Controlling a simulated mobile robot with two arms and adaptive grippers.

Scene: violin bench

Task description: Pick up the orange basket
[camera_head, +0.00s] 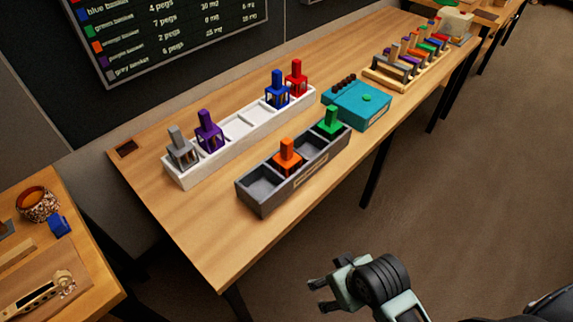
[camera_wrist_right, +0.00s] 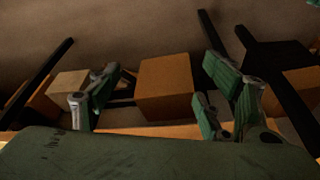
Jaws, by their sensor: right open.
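The orange basket (camera_head: 287,157) stands upright in a middle compartment of the dark grey tray (camera_head: 262,203) near the front edge of the bench. Its handle points up and its lower part is partly hidden by the tray walls. My right gripper (camera_head: 318,294) is open and empty, off the front edge of the bench, below and to the right of the tray. In the right wrist view its fingers (camera_wrist_right: 160,95) are spread apart with nothing between them. The basket does not show in that view. My left gripper is not in view.
A green basket (camera_head: 331,120) stands in the tray's far compartment. Behind is a white tray (camera_head: 190,180) with grey (camera_head: 181,151), purple (camera_head: 209,133), blue (camera_head: 277,90) and red (camera_head: 296,79) baskets. A teal box (camera_head: 368,117) stands to the right. Bare bench lies left of the grey tray.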

